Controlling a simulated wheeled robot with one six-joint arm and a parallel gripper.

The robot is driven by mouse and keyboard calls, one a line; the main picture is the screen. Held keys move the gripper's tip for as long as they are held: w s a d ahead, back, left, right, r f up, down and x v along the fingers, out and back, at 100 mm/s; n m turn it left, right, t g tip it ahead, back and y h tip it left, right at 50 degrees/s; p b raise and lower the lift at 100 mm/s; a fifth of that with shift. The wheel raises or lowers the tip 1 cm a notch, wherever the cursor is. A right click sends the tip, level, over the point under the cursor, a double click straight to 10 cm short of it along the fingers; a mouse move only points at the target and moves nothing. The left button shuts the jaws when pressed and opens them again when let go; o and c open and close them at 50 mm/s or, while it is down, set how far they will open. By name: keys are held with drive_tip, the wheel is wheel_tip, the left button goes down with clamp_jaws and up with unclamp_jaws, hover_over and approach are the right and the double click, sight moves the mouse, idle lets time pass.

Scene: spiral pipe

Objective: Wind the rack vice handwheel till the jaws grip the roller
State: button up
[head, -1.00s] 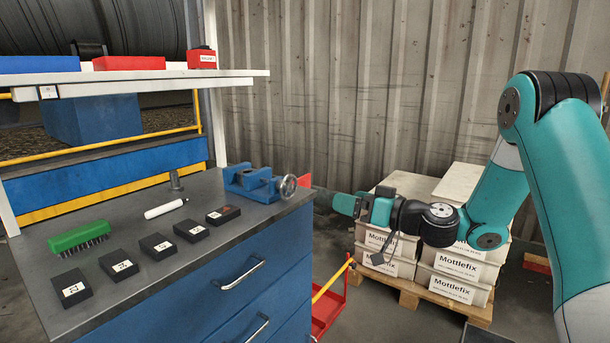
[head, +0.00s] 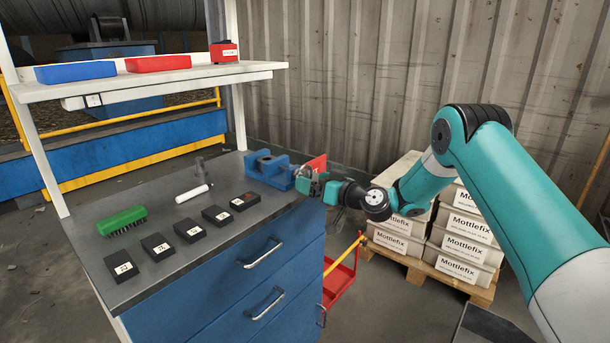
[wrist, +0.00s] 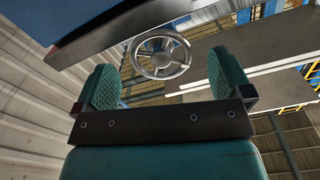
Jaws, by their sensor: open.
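The blue vice (head: 270,169) sits at the back right corner of the workbench. Its handwheel, a silver spoked wheel (wrist: 160,54), shows in the wrist view just beyond the fingertips. My gripper (wrist: 160,85) is open, with one teal finger toward each side of the wheel. In the head view my gripper (head: 306,181) is right beside the vice and partly covers the handwheel. I cannot tell whether the fingers touch the rim. I cannot make out a roller between the jaws.
The grey bench top (head: 150,290) holds a green brush (head: 122,219), a white marker-like cylinder (head: 193,193) and several black labelled blocks. A white shelf (head: 190,80) stands above it. Mottlefix boxes (head: 468,228) are stacked on a pallet at the right.

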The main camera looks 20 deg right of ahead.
drive_tip(key=shift+x, duration=1.7)
